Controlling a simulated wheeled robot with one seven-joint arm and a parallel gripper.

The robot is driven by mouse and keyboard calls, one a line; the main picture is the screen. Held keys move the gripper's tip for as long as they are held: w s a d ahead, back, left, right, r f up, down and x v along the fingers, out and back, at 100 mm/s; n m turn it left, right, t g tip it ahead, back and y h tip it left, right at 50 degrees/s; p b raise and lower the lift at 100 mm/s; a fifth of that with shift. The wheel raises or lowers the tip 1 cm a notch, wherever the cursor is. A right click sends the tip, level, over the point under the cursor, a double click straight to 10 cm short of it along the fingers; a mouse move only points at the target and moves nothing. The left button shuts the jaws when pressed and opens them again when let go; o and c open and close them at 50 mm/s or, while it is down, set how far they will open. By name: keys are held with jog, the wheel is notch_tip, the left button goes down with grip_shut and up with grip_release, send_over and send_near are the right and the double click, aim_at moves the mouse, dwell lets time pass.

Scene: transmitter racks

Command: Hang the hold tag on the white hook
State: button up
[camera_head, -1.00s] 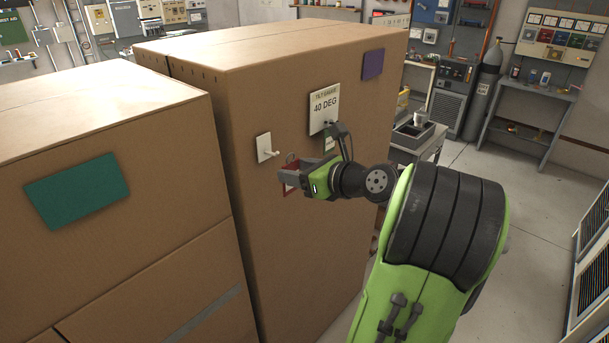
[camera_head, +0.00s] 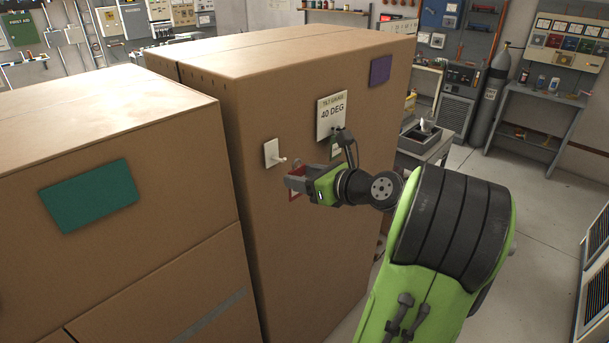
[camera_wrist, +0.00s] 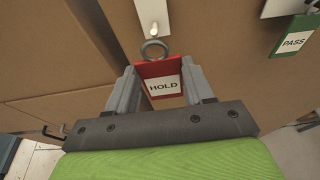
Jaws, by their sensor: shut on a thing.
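The hold tag (camera_wrist: 162,78) is red with a white HOLD label and a grey ring at its top. My gripper (camera_wrist: 160,85) is shut on the tag, with one finger on each side, and the ring stands clear beyond the fingertips. The white hook (camera_head: 281,159) sticks out from a white plate on the cardboard-coloured cabinet. In the wrist view the hook (camera_wrist: 154,30) is just above the ring, and a gap shows between them. In the head view my gripper (camera_head: 293,184) is below and slightly right of the hook, and the tag is mostly hidden by the fingers.
A green PASS tag (camera_wrist: 293,38) hangs to the right in the wrist view. A 40 DEG tilt gauge plate (camera_head: 332,115) is above my gripper, and a purple panel (camera_head: 381,70) is farther right. A neighbouring box with a green panel (camera_head: 88,196) stands at left.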

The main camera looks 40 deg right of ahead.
aim_at(298, 172)
jog(key=shift+w+a+p, duration=0.1)
jog(key=shift+w+p, duration=1.2)
jog(key=shift+w, duration=0.45)
jog(key=shift+f, duration=0.1)
jog(key=shift+w+f, duration=0.4)
jog(key=shift+f, duration=0.1)
jog(key=shift+w+p, duration=0.15)
jog(key=shift+p, duration=0.15)
jog(key=shift+w+p, duration=0.35)
jog(key=shift+w, duration=0.1)
